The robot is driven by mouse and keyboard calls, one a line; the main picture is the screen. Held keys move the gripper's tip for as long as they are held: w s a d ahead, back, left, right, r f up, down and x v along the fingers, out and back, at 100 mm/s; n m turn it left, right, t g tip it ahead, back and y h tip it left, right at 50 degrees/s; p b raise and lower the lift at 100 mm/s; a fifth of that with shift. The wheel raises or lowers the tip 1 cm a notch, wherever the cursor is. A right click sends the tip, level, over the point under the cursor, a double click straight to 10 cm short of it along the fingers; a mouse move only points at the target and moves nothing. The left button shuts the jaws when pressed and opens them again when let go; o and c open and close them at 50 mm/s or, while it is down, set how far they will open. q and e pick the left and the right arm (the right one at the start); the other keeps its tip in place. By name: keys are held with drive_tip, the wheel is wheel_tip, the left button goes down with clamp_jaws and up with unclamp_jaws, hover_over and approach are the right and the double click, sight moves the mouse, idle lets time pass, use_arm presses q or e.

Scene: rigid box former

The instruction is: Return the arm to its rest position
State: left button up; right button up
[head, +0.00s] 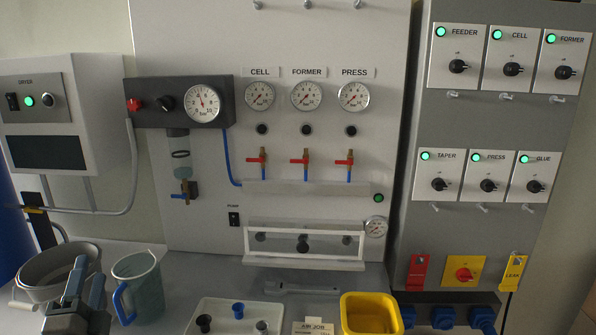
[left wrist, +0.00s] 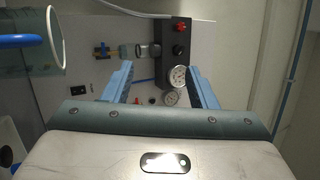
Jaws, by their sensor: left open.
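My left gripper (head: 86,288) is at the lower left of the head view, in front of the grey bucket and beside the clear jug. Its two blue-grey fingers point up and stand apart, with nothing seen between them. In the left wrist view the fingers of my left gripper (left wrist: 161,82) are spread, with the wall panel beyond them. My right gripper is in neither view.
A grey bucket (head: 32,272) and a clear jug (head: 143,283) with a blue handle stand close to the left gripper. A white tray (head: 210,318) of small fittings and a yellow bin (head: 384,308) stand on the bench (head: 185,277). The gauge panel (head: 200,40) rises behind.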

use_arm(q)
drive_tip(key=s+f+n+g, duration=0.5)
drive_tip(key=f+g, duration=0.1)
drive_tip(key=f, duration=0.6)
drive_tip(key=s+f+n+g, duration=0.5)
drive_tip(key=f+n+g, duration=0.1)
drive_tip(key=f, duration=0.6)
drive_tip(key=s+d+f+n+g+h, duration=0.35)
drive_tip(key=s+d+f+g, duration=0.5)
drive_tip(key=s, duration=0.65)
drive_tip(key=s+d+x, duration=0.1)
drive_tip(key=s+x, duration=0.1)
drive_tip(key=x, duration=1.3)
drive_tip(key=s+d+f+x, duration=0.1)
drive_tip(key=s+x, duration=0.1)
drive_tip(key=x, duration=1.3)
drive_tip(key=s+a+f, duration=0.1)
drive_tip(key=s+f, duration=1.6)
drive_tip(key=f, duration=0.3)
drive_tip(key=shift+s+f+h, duration=0.3)
drive_tip(key=shift+h, duration=0.15)
drive_tip(key=shift+w+g, duration=0.1)
drive_tip(key=shift+g, duration=0.15)
